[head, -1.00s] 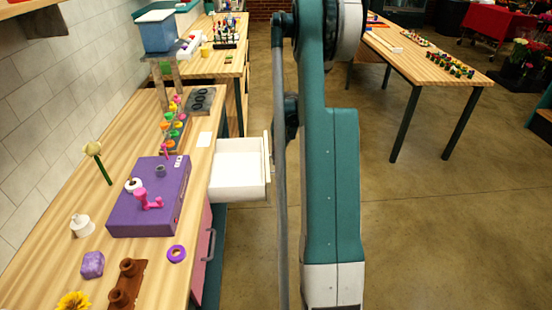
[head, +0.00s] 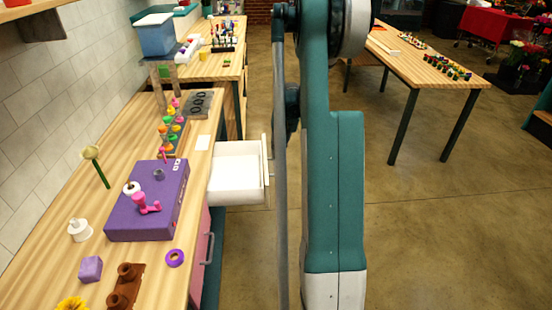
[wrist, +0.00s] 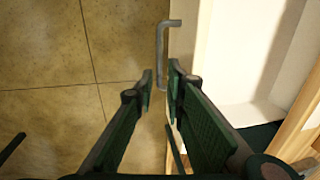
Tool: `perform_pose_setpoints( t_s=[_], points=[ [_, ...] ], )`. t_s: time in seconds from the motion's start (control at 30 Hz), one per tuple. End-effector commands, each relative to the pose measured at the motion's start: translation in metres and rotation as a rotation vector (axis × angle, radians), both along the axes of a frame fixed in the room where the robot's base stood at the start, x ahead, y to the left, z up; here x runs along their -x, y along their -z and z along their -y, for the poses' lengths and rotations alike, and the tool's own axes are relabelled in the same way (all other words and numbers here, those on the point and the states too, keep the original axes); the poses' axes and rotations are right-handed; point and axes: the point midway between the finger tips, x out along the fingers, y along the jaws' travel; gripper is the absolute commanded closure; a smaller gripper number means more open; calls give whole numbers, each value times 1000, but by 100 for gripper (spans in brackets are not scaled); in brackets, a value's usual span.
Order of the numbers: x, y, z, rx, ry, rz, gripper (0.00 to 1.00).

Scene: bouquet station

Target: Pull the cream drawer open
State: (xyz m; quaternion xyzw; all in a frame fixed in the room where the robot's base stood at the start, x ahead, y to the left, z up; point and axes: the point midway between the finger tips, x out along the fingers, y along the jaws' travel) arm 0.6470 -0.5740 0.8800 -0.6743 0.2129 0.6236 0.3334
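The cream drawer (head: 234,174) stands pulled out from the workbench in the head view, with its empty inside showing. In the wrist view its pale inside (wrist: 240,50) fills the upper right, and its grey bar handle (wrist: 162,45) sticks out on the left of the front. My gripper (wrist: 160,82) has its two dark green fingers apart, with a narrow gap between the tips. The near end of the handle shows in that gap; I cannot see clear contact. In the head view my arm hides the gripper.
The wooden workbench (head: 52,255) carries a purple box (head: 145,210) with a pink part, close to the drawer. A pink cabinet door (head: 201,245) with a grey handle is below the bench. The floor (head: 430,240) to the right is clear.

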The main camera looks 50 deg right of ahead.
Motion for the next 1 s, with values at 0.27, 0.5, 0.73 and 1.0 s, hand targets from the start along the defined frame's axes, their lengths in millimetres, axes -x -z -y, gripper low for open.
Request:
perform_pose_setpoints(
  t_s=[0.27,0.5,0.73,1.0],
  points=[
    [6,-42,6,0,1,0,87],
    [8,-62,8,0,0,0,87],
    [9,-66,9,0,-1,0,87],
    [9,-66,9,0,-1,0,87]
  ],
)
